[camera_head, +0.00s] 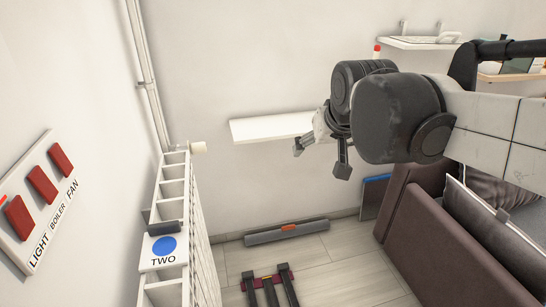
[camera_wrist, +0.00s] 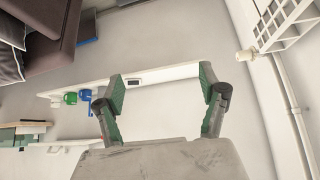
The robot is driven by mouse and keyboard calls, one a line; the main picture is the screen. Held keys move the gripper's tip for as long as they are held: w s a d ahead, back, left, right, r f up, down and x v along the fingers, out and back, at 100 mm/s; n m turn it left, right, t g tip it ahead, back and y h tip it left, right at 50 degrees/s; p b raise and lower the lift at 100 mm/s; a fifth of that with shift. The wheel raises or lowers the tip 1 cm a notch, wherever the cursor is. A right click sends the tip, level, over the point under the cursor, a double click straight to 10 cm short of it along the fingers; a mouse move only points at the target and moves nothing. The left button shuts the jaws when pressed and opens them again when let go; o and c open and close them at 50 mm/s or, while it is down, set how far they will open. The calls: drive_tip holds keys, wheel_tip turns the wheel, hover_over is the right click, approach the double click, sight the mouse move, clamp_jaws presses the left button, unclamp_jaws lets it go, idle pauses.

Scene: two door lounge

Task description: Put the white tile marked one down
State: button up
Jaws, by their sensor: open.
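No tile marked one can be made out in either view. A white tile marked TWO with a blue disc (camera_head: 163,250) lies on top of the white radiator (camera_head: 203,240) in the head view. My gripper (camera_head: 320,160) is open beside the white wall shelf (camera_head: 268,127). In the wrist view my gripper (camera_wrist: 163,82) has its fingers wide apart, with nothing held between them. The shelf (camera_wrist: 172,72) shows behind the fingers, with a small dark rectangular mark (camera_wrist: 134,82) on it. I cannot tell what that mark is.
A green mug (camera_wrist: 71,98) and a blue mug (camera_wrist: 85,96) are near the shelf's left end in the wrist view. A brown sofa (camera_head: 440,230) stands at right. A switch panel (camera_head: 40,205) is on the left wall. A grey bar (camera_head: 287,232) lies on the floor.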

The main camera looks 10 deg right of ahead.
drive_tip(key=s+a+f, duration=0.1)
drive_tip(key=s+f, duration=0.3)
drive_tip(key=s, duration=0.3)
drive_tip(key=s+a+f+n, duration=0.1)
drive_tip(key=s+a+f, duration=0.1)
drive_tip(key=s+f, duration=0.3)
drive_tip(key=s, duration=0.2)
drive_tip(key=shift+s+a+g+y, duration=0.15)
drive_tip(key=shift+s+g+y, duration=0.15)
drive_tip(key=shift+s, duration=0.1)
